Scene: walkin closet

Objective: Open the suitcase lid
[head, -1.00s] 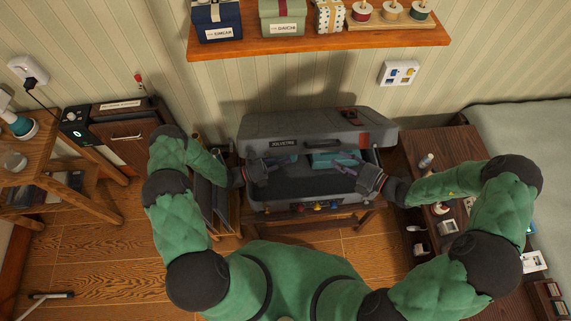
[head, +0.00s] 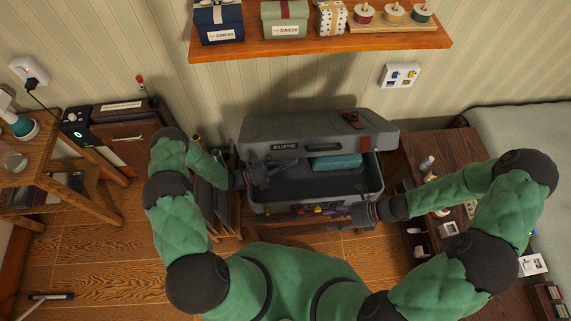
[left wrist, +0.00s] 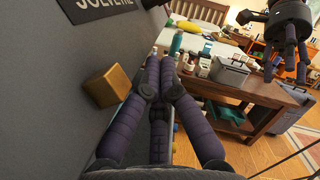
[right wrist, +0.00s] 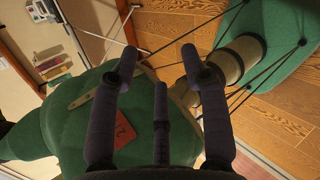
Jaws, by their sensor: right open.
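The grey suitcase (head: 372,190) stands with its lid (head: 330,128) raised and tilted back toward the wall. A dark nameplate (head: 284,147) is on the lid's front face. A teal item (head: 337,162) lies inside. My left gripper (head: 278,163) is over the suitcase's left part, close to the lid. In the left wrist view its fingertips (left wrist: 165,56) come together, with nothing visible between them, beside the lid's grey surface (left wrist: 45,90) and a brass block (left wrist: 102,87). My right gripper (head: 340,214) is in front of the suitcase's right front edge. Its fingers (right wrist: 160,65) are apart and empty.
A wooden shelf (head: 320,45) with boxes hangs above the suitcase. A dark wooden table (head: 450,150) with small items stands on the right. Dark panels (head: 210,195) stand close on the left. A wooden side table (head: 45,150) is at far left.

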